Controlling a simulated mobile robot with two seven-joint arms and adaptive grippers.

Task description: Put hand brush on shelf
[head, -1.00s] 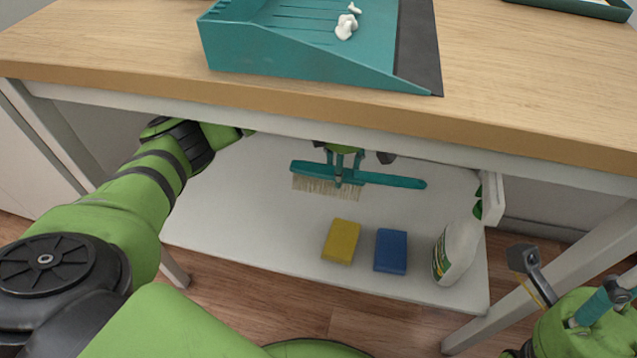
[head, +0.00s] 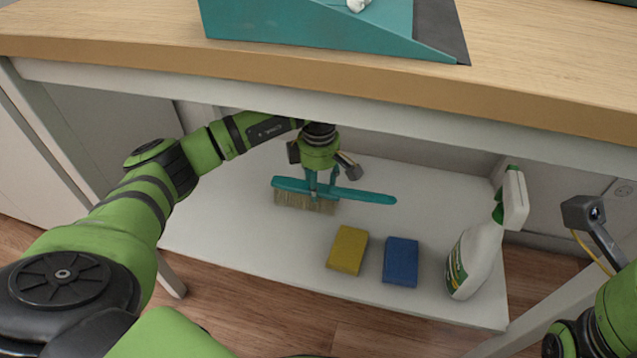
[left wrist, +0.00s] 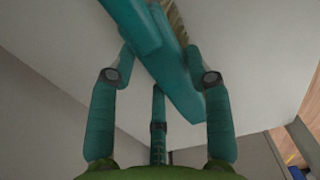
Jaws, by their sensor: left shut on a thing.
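The hand brush (head: 365,196) has a teal handle and pale bristles. It is at the white shelf (head: 225,225) under the counter, with its bristles facing down. My left gripper (head: 321,190) is shut on the brush near its middle, from above. Whether the bristles touch the shelf I cannot tell. In the left wrist view, the brush (left wrist: 165,60) lies between the fingers of my left gripper (left wrist: 160,78). My right arm shows at the lower right edge, but its fingertips are not clearly seen.
A yellow sponge (head: 347,250), a blue sponge (head: 401,262) and a white spray bottle (head: 474,255) stand on the shelf's right part. The counter top (head: 120,35) overhangs the shelf and carries a teal dustpan (head: 300,30). The shelf's left part is clear.

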